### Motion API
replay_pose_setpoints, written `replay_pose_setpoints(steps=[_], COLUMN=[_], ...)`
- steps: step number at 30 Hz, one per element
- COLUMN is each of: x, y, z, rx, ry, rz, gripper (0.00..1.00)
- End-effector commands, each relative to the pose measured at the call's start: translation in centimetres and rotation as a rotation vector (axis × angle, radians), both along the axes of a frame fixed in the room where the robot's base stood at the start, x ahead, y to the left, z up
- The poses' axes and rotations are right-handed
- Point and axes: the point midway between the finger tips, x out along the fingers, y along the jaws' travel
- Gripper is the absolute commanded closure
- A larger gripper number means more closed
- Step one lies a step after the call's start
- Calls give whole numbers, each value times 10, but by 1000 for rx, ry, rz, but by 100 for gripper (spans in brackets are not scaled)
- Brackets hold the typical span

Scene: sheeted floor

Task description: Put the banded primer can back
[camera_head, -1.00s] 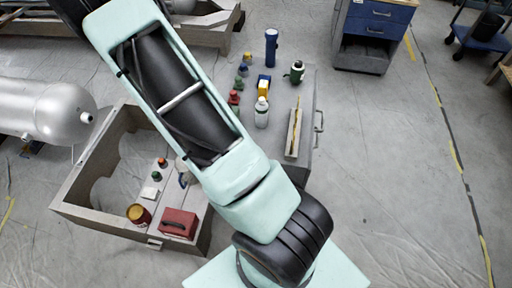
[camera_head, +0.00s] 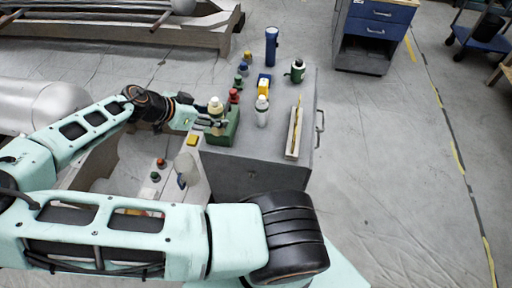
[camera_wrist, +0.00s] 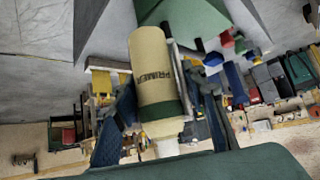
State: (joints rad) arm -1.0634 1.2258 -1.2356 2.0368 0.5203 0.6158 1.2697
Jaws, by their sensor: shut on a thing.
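The primer can (camera_wrist: 158,75) is cream with a dark green band and "PRIMER" lettering in the wrist view. My gripper (camera_wrist: 165,118) is shut on it, one finger on each side. In the head view the can (camera_head: 216,106) shows its pale top at my gripper (camera_head: 205,121). It is at a green box (camera_head: 224,133) on the left front part of the grey cabinet top (camera_head: 240,168). I cannot tell whether the can is inside, touching or just above the box. A green surface (camera_wrist: 195,18) lies beyond the can in the wrist view.
A white bottle (camera_head: 262,112), a yellow-and-blue item (camera_head: 264,85), a red item (camera_head: 234,96), a blue flashlight (camera_head: 271,46), a green container (camera_head: 297,71) and a narrow tray (camera_head: 294,132) stand on the cabinet.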

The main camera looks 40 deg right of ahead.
Motion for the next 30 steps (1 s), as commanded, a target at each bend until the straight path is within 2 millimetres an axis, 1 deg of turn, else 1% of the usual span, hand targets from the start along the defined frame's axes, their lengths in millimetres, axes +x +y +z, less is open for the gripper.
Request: replay_pose_setpoints(steps=[1,5,8,10,20,21,24,27,30], x=[7,15,13,6,-41,-43,-52,-57,-59], y=[3,7,5,-4,-70,-74,-87,-94,-98], z=[7,21,23,20,-16,-27,-44,-57,-63], rx=[-19,-47,-55,-56,-54,-55,-54,-56,-54], ry=[5,16,22,24,26,26,25,24,23], rz=[-3,-15,-22,-26,-28,-26,-26,-23,-21], gripper=[69,69,69,69,69,69,69,69,69])
